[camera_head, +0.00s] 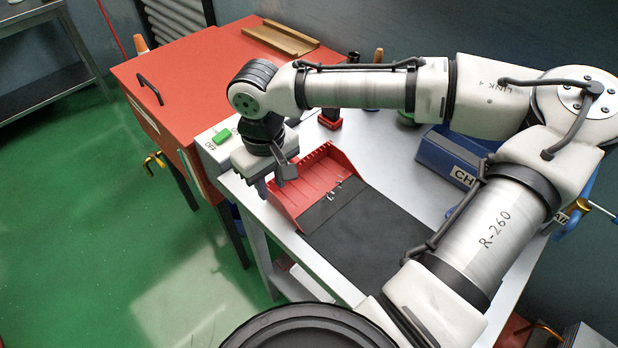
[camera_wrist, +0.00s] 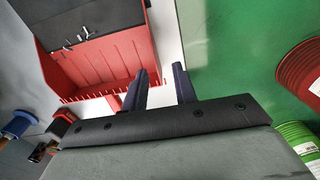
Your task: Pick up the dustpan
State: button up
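The red dustpan (camera_head: 318,172) lies on the light worktable, with its ribbed back wall toward my gripper. Several small metal screws (camera_head: 335,192) lie at its dark front part. The dustpan also shows at the upper left of the wrist view (camera_wrist: 100,68). My gripper (camera_head: 277,184) hangs at the dustpan's left rear corner in the head view.
A dark mat (camera_head: 375,238) covers the table in front of the dustpan. A red cabinet (camera_head: 190,82) adjoins at left. Red (camera_wrist: 303,72) and green (camera_wrist: 298,140) round things show at right.

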aim_at(275, 196)
jog(key=shift+w+d+f+p, duration=0.1)
jog(key=shift+f+p, duration=0.2)
jog(key=shift+f, duration=1.05)
jog(key=shift+w+d+f+p, duration=0.1)
jog(key=shift+f+p, duration=0.15)
jog(key=shift+f, duration=1.1)
grip_shut()
